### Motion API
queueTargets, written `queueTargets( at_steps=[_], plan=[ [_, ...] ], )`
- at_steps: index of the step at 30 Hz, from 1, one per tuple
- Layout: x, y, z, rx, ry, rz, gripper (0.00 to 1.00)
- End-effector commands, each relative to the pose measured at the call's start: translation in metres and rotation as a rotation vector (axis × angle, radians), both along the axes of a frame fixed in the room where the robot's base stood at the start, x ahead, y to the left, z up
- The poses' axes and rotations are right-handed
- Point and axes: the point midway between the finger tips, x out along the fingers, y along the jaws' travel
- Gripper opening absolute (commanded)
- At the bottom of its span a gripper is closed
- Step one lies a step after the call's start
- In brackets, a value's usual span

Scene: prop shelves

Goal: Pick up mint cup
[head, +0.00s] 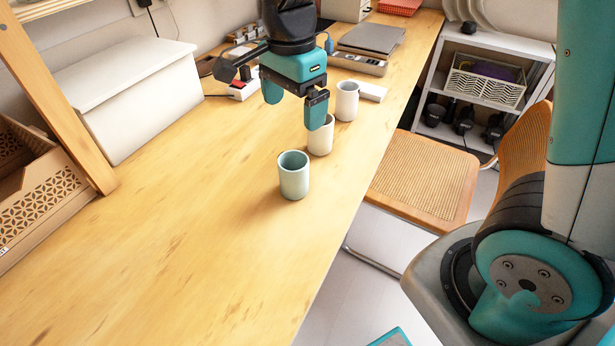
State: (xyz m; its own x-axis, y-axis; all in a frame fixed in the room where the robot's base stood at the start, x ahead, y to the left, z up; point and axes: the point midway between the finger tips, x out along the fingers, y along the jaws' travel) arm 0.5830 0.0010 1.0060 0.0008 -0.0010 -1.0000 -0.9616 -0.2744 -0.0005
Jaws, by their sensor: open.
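The mint cup (294,177) stands upright on the wooden table, nearest to me of the cups, with its open top facing up. Behind it a white cup (320,139) stands partly hidden by a gripper finger. Another white cup (347,101) stands farther back to the right. My gripper (296,112) is open with its fingers pointing down. In the picture it is above and behind the mint cup, and I see nothing between its fingers. One finger overlaps the middle cup in view; I cannot tell whether they touch.
The wooden table (180,250) is clear at the front and left. A white box (125,95) and a wooden crate (40,190) stand at the left. A grey laptop (371,39) lies at the back. A woven chair (425,175) stands beside the table's right edge.

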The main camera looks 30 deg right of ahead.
Motion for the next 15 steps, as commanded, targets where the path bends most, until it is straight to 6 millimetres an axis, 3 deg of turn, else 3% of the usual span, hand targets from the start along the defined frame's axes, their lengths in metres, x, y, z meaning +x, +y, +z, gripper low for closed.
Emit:
queueTargets(
  at_steps=[9,15],
  plan=[
    [-0.002,-0.002,-0.073,-0.001,0.007,-0.002,0.96],
    [-0.001,-0.003,-0.104,0.0,0.004,-0.002,0.96]
  ],
)
